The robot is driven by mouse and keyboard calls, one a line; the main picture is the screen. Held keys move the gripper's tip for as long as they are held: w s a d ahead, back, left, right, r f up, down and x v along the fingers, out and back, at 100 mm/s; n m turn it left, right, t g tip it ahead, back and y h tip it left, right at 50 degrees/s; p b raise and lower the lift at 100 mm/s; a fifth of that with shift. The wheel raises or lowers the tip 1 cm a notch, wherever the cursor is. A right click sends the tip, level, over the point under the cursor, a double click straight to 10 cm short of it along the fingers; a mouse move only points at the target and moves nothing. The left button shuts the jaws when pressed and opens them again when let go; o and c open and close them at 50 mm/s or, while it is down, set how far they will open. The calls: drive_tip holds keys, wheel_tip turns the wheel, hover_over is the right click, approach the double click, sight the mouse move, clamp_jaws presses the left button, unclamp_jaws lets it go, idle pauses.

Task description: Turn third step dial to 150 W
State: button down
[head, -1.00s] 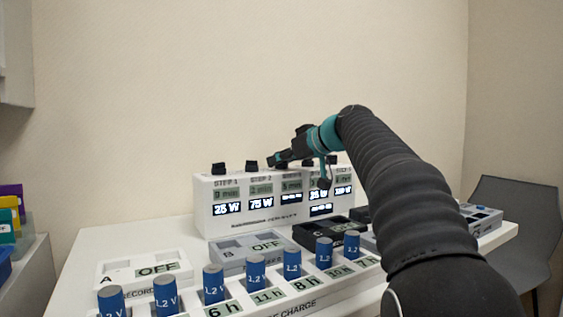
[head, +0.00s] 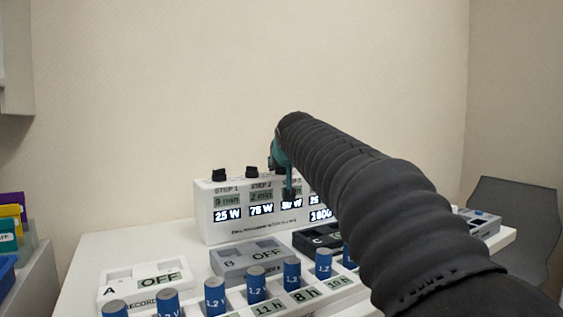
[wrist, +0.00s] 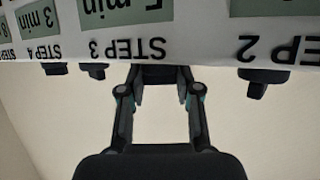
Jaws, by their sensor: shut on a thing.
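The white programmer box (head: 220,231) stands at the back of the table, with black dials on top and lit displays in front. Step 1 reads 25 W and step 2 reads 75 W. The step 3 watt display (head: 291,204) is partly covered by a dark part of my arm and its number is unclear. In the wrist view, upside down, my gripper (wrist: 161,78) is shut at the STEP 3 label (wrist: 128,48), where the step 3 dial is hidden between the fingers. The step 2 dial (wrist: 263,80) is beside it, untouched.
Two neighbouring dials (wrist: 92,72) show on the other side of my gripper. Modules A (head: 120,293), B (head: 229,262) and C (head: 312,240) and a charger with several blue batteries (head: 215,293) stand in front of the box. Above the box is bare wall.

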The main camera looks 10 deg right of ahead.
drive_tip(key=shift+a+f+m+g+h+b, duration=0.1)
drive_tip(key=shift+m+g+h+b, duration=0.65)
drive_tip(key=shift+m+h, duration=1.7)
drive_tip(key=shift+m+g+h, duration=0.45)
drive_tip(key=shift+m+h, duration=0.3)
drive_tip(key=shift+h, duration=0.3)
drive_tip(key=c, duration=0.8)
unclamp_jaws()
drive_tip(key=v, duration=1.2)
drive_tip(key=shift+w+a, duration=0.1)
drive_tip(key=shift+w, duration=0.05)
